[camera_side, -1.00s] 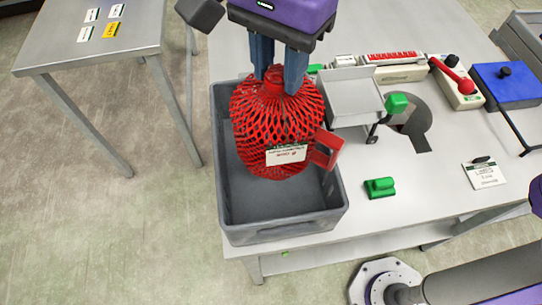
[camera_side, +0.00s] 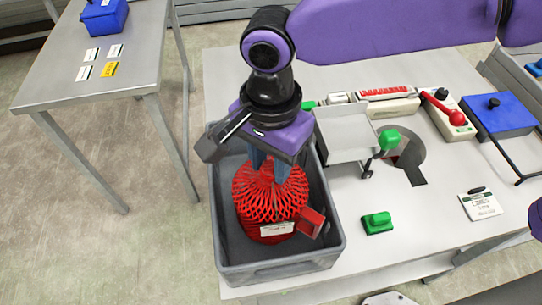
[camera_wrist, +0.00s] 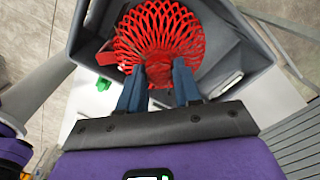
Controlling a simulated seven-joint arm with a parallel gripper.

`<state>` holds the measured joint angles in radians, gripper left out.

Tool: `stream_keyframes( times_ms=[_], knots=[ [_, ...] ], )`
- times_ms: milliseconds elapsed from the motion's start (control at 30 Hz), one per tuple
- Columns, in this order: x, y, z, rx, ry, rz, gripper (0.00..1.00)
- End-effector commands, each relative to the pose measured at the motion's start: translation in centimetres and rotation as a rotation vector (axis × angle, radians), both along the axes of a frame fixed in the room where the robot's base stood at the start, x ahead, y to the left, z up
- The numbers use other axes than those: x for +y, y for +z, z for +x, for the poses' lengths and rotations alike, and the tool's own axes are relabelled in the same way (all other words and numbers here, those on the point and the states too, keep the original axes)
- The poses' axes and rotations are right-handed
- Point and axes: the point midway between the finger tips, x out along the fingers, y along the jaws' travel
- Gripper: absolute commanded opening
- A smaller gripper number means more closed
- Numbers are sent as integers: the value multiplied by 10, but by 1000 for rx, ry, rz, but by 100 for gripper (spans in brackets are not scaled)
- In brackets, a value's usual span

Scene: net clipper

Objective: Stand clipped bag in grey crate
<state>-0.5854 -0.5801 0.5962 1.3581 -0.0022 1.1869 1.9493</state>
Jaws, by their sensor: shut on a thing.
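The clipped bag (camera_side: 268,207) is a round red net bag with a white label and a red tag on its right side. It is upright inside the grey crate (camera_side: 283,268), whose walls surround its lower part. Whether its base touches the crate floor I cannot tell. My gripper (camera_side: 269,175) is above the crate with its blue-grey fingers shut on the gathered top of the bag. In the wrist view the net bag (camera_wrist: 160,40) spreads out beyond my fingertips (camera_wrist: 160,80), inside the crate walls (camera_wrist: 228,45). The clip itself is hidden between the fingers.
A blue box (camera_side: 505,115) is at right. A steel side table (camera_side: 100,60) stands at left.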

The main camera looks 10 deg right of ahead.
Motion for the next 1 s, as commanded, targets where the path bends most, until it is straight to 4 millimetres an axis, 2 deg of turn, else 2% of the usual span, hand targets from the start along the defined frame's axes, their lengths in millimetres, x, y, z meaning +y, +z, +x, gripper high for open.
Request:
stream_keyframes(
  times_ms=[267, 300, 367, 767, 867, 1000],
  knots=[
    [0, -2, 0, 0, 0, 0, 0],
    [0, -2, 0, 1, 0, -1, 40],
    [0, -2, 0, 1, 0, -1, 59],
    [0, 4, 0, -1, 0, 2, 61],
    [1, 16, 1, -1, 0, 3, 61],
    [1, 42, 1, -2, 0, 5, 61]
  ],
)
